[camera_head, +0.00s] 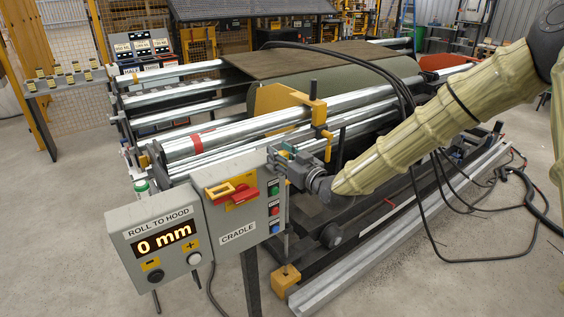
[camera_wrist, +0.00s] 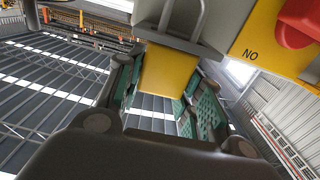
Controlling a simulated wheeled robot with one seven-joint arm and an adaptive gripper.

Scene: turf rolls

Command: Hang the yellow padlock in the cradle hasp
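The yellow padlock (camera_wrist: 168,72) shows in the wrist view, its body between the two fingers of my gripper (camera_wrist: 165,85) and its grey shackle (camera_wrist: 183,18) rising above. Little gap shows between body and green finger pads; I cannot tell whether they grip it. A grey bracket (camera_wrist: 205,42) is close to the shackle. In the head view my gripper (camera_head: 286,160) is at the right upper edge of the grey cradle box (camera_head: 215,222), and I cannot pick out the padlock there. On the box's front are a red handle (camera_head: 243,192) and a yellow hasp-like loop (camera_head: 218,192).
The roll-to-hood display box (camera_head: 160,240) reads 0 mm, left of the cradle box. Coloured buttons (camera_head: 274,210) line the cradle box's right side. Metal rollers (camera_head: 225,130) and a yellow clamp (camera_head: 318,112) stand behind. Black cables (camera_head: 425,205) hang at right. Floor at front left is clear.

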